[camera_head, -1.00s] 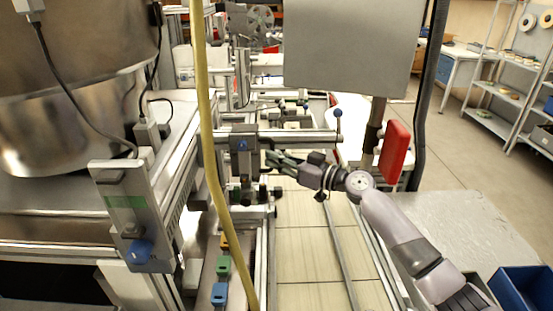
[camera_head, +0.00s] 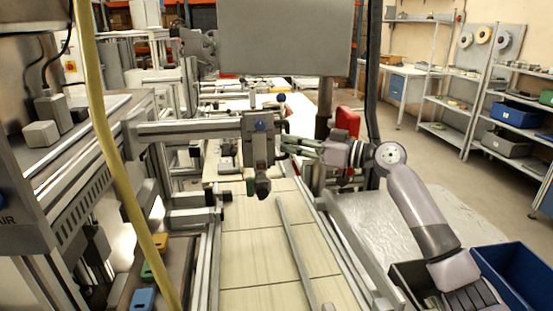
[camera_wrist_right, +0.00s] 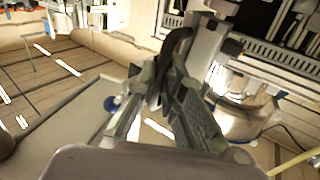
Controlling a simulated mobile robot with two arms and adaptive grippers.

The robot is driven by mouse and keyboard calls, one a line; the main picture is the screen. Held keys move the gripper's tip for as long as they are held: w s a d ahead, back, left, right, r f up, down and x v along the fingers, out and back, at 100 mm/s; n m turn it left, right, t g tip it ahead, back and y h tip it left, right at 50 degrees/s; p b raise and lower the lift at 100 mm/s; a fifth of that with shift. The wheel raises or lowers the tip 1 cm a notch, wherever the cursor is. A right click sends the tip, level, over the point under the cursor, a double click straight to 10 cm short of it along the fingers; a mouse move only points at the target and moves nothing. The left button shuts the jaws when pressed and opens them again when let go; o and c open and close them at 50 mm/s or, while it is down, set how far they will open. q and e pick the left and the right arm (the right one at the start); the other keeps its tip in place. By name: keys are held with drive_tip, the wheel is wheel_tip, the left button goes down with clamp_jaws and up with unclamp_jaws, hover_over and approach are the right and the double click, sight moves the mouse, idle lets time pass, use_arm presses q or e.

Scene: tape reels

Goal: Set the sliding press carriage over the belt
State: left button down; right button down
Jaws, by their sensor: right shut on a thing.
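The press carriage (camera_head: 258,150) is a grey block with a blue knob. It hangs on a horizontal rail (camera_head: 190,130), near the rail's right end, and appears above the cream belt (camera_head: 265,240). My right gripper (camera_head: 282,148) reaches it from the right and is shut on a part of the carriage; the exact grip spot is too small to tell. In the right wrist view, my gripper's fingers (camera_wrist_right: 172,92) close around a dark curved piece (camera_wrist_right: 176,48). My left gripper is not in view.
A yellow hose (camera_head: 110,160) hangs at the left in front of the machine. A grey panel (camera_head: 285,38) hangs above the rail on a post. A red box (camera_head: 347,122) is beside the post.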

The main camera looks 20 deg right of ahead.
drive_tip(key=shift+s+d, duration=0.1)
drive_tip(key=shift+d, duration=0.45)
drive_tip(key=c, duration=1.7)
unclamp_jaws()
drive_tip(key=shift+s+d, duration=0.1)
drive_tip(key=shift+d, duration=0.15)
drive_tip(key=shift+a, duration=0.1)
drive_tip(key=v, duration=1.2)
